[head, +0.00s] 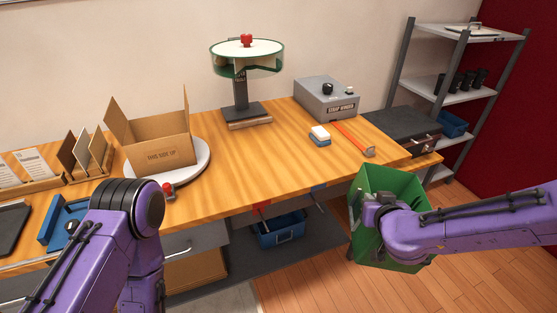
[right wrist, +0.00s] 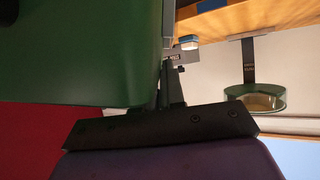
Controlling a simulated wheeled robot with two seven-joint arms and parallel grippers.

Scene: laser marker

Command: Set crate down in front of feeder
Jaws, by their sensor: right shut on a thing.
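The green crate (head: 399,182) hangs tilted in the air by the table's front right edge, its opening turned partly to the left. My right gripper (head: 379,204) is shut on the crate's near wall; the wrist hides part of the crate. In the right wrist view the crate's green wall (right wrist: 80,50) fills the upper left, beside the dark gripper (right wrist: 170,98). The feeder (head: 246,60), a green-rimmed bowl with a red knob on a dark stand, stands at the back of the table. My left gripper is outside the views; only its arm shows.
The wooden table (head: 245,165) is bare in front of the feeder. A cardboard box (head: 160,140) on a white disc stands left. A white-and-blue block (head: 320,135), a red bar (head: 354,138) and a grey strap winder (head: 327,98) lie right. A blue bin (head: 282,232) sits below.

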